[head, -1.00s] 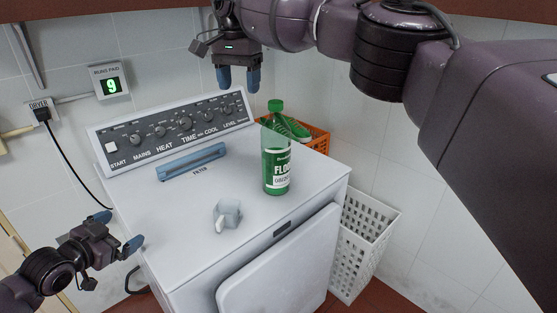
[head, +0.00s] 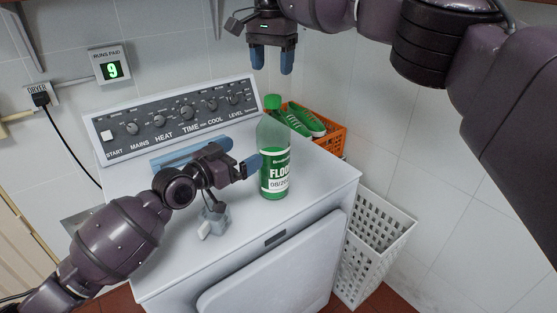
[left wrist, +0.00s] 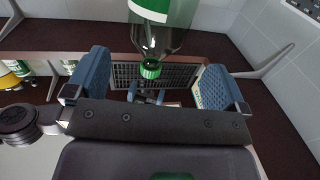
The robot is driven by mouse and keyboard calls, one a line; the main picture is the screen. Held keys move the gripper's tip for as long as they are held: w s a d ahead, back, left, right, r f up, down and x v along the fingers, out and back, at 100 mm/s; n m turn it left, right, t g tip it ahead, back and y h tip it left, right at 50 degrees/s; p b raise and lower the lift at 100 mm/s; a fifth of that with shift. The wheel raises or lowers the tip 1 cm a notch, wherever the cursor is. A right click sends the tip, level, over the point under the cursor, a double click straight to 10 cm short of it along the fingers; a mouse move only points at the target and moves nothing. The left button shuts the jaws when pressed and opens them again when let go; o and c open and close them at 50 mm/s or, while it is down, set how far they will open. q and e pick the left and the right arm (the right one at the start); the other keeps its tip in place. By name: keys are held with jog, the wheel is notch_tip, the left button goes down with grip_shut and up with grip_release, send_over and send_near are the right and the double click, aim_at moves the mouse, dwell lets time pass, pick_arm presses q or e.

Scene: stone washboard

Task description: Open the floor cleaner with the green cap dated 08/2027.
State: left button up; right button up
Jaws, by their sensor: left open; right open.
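The floor cleaner bottle (head: 274,152) stands upright on top of the white dryer (head: 310,190). It is clear with a green cap (head: 272,101), and its label reads "FLOO" and "08/20", the rest cut off. My left gripper (head: 240,156) is open just left of the bottle, one blue fingertip close to its side; contact cannot be told. In the left wrist view the bottle (left wrist: 160,38) appears cap-down at the top, with the cap (left wrist: 150,69) between the open fingers. My right gripper (head: 271,61) is open and empty, pointing down above the cap with a gap.
The control panel (head: 180,118) and blue filter handle (head: 170,158) are behind. An orange crate (head: 334,137) with green shoes and a white basket (head: 375,235) are at the right.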

aim_at(271, 137)
pick_arm(q)
jog(key=x, duration=1)
jog(key=shift+w+d, duration=0.15)
jog(key=shift+d, duration=0.1)
